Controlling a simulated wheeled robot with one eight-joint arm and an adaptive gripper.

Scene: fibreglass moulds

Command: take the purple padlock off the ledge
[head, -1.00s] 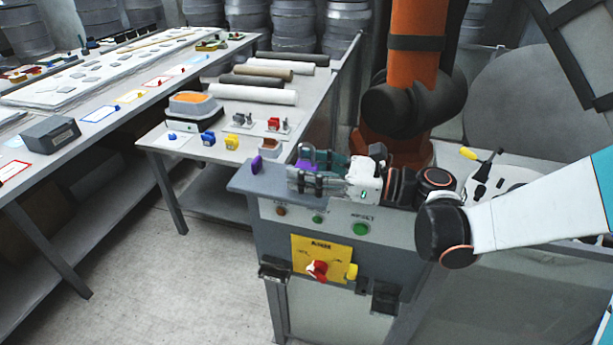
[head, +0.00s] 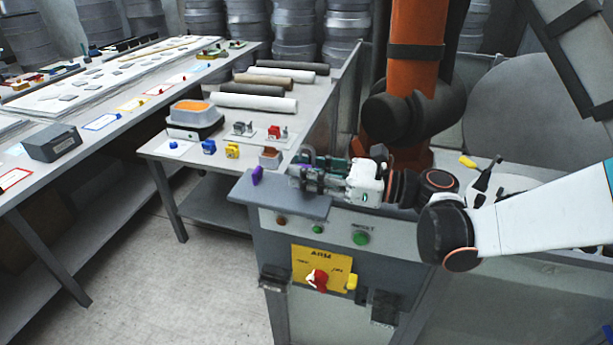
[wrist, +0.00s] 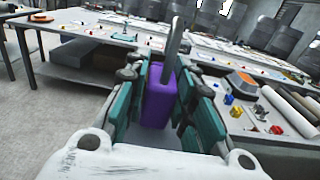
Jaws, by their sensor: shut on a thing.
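My gripper (head: 308,174) is shut on the purple padlock (wrist: 159,98). In the wrist view the padlock stands upright between the teal-padded fingers, its grey shackle pointing up. In the head view only a sliver of purple shows among the fingers. The gripper reaches leftward, low over the grey ledge (head: 280,197) on top of the control cabinet. I cannot tell whether the padlock still touches the ledge. A separate small purple piece (head: 257,175) stands at the ledge's left end, apart from my fingers; I cannot tell what it is.
The cabinet front carries buttons and a yellow panel with a red switch (head: 317,279). Behind, a table (head: 160,149) holds blue, yellow and red padlocks, an orange-topped box (head: 192,111) and rolls. An orange robot arm (head: 415,60) stands close behind my gripper. Floor is free at front left.

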